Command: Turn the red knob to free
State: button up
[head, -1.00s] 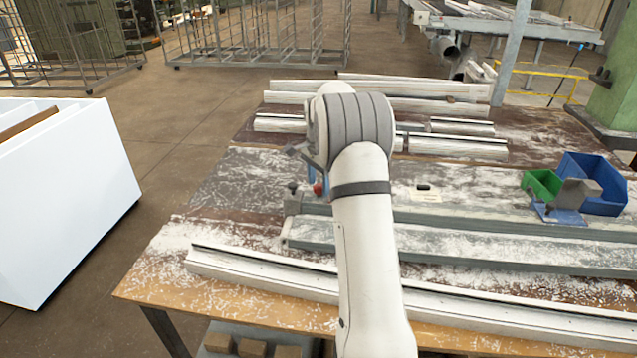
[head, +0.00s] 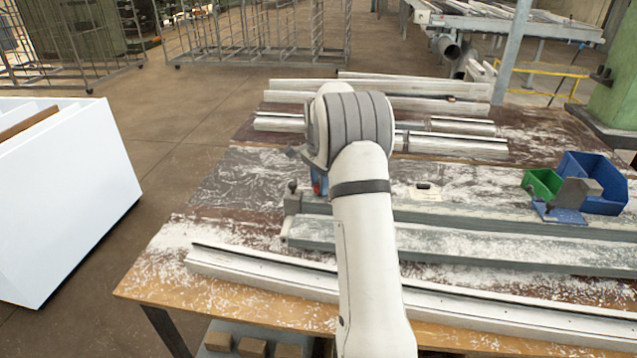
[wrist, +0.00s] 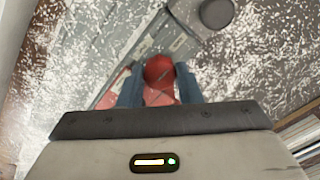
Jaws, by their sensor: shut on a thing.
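The red knob (wrist: 160,70) shows in the wrist view between the two blue fingers of my gripper (wrist: 160,88). The fingers are shut on it from both sides. In the head view only a small bit of red (head: 317,189) shows beside a blue finger (head: 321,176), just left of my arm. My arm hides most of the knob and gripper there. Which setting the knob stands at cannot be read.
The clamp rail (head: 470,219) runs right across the bench, with a small dark knob (head: 293,188) at its left end. Long white profiles (head: 450,304) lie in front and behind. A green bin (head: 541,184) and a blue bin (head: 590,180) stand at right. White chips litter the bench.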

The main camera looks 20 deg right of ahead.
jog(key=shift+w+r+n, duration=0.1)
jog(key=shift+n, duration=0.2)
jog(key=n, duration=0.3)
jog(key=shift+n, duration=0.3)
jog(key=n, duration=0.4)
jog(key=shift+r+n, duration=0.1)
jog(key=shift+n, duration=0.2)
jog(key=n, duration=0.4)
jog(key=shift+w+n+p, duration=0.1)
jog(key=shift+n+p, duration=0.2)
jog(key=shift+p, duration=0.05)
jog(key=shift+n, duration=2.2)
jog(key=o, duration=1)
